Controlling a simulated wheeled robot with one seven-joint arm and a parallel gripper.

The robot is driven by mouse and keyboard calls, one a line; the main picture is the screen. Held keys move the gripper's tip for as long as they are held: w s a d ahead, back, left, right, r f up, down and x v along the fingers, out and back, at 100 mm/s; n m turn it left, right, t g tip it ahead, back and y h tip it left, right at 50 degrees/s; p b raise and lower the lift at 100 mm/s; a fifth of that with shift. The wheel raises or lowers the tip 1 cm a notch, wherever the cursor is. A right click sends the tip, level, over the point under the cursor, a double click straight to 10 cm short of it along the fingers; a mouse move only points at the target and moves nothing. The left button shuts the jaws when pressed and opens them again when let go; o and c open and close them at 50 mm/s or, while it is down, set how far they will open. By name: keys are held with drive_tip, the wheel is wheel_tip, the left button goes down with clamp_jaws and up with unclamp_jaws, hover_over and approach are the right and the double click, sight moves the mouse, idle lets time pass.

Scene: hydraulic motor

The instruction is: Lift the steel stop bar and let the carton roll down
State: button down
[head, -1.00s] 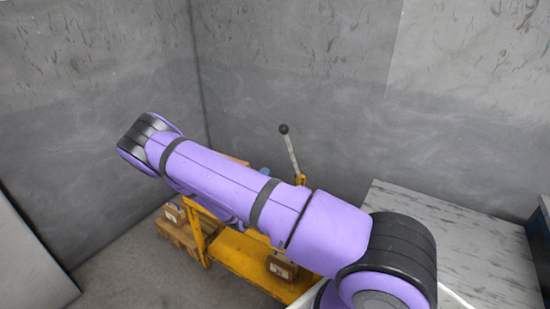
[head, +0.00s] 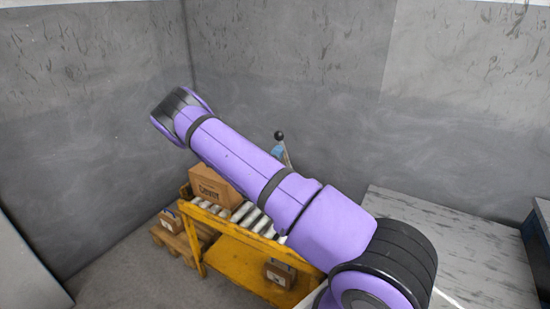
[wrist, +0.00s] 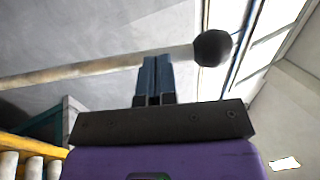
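A brown carton (head: 214,186) sits on the rollers at the upper left end of a yellow roller stand. A pale steel lever bar (head: 287,158) with a black ball knob (head: 280,135) rises behind my arm. No separate stop bar is visible across the rollers, and part of the stand is hidden by my arm. In the wrist view the lever bar (wrist: 95,68) runs sideways at the fingertips of my gripper (wrist: 154,62), with the knob (wrist: 212,48) to their right. The blue fingers are close together, with the bar seemingly across their tips, not between them. Contact is unclear.
The yellow stand (head: 240,262) has a lower shelf with a small box (head: 280,273). Another box (head: 170,217) is on a wooden pallet (head: 178,243) at the left. Grey walls close in behind. A pale tabletop (head: 440,235) is at the right.

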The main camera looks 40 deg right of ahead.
drive_tip(key=shift+r, duration=0.1)
drive_tip(key=w+d+r+y, duration=0.1)
drive_tip(key=w+d+r, duration=0.2)
drive_tip(key=d, duration=0.4)
drive_tip(key=shift+d+r+g, duration=0.3)
drive_tip(key=shift+d+r, duration=0.1)
drive_tip(key=shift+r, duration=0.15)
drive_tip(key=r+v, duration=0.1)
drive_tip(key=v, duration=1.3)
drive_tip(key=shift+s+a+y, duration=0.3)
drive_tip(key=shift+a, duration=0.25)
drive_tip(key=shift+r, duration=0.1)
